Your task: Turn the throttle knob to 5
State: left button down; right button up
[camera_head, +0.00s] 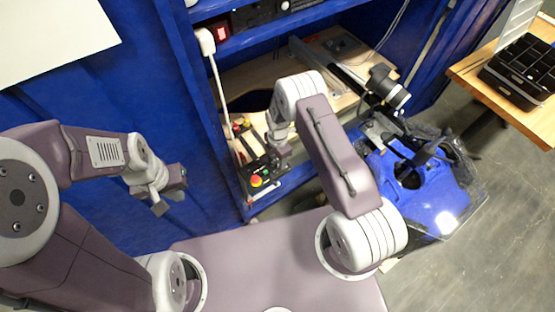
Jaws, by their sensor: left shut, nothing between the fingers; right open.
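A dark control box (250,158) sits on the wooden shelf inside the blue cabinet, left of my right gripper. A red button on a yellow base (256,181) is at its near end, and more small red and yellow parts show at its far end. I cannot make out the throttle knob or its number; it is too small or hidden by my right gripper. My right gripper (280,158) is open, pointing down over the right side of the box; contact cannot be told. My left gripper (170,201) is shut and empty, outside the cabinet in front of its blue wall.
The blue cabinet's front edge (283,187) runs below the box. A white rod-like handle (206,42) stands at the shelf's left. A blue machine (423,190) under clear plastic stands right of my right arm. A wooden table with a black tray (522,68) is at far right.

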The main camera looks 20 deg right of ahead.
jog(key=shift+s+d+f, duration=0.15)
jog(key=shift+f, duration=0.4)
jog(key=shift+s+d+f, duration=0.1)
jog(key=shift+s+f, duration=0.05)
jog(key=shift+f, duration=0.4)
jog(key=shift+w+a, duration=0.15)
jog(key=c, duration=0.3)
grip_shut()
pick_arm(q)
jog(key=shift+s+d+r, duration=0.15)
jog(key=shift+s+r, duration=0.1)
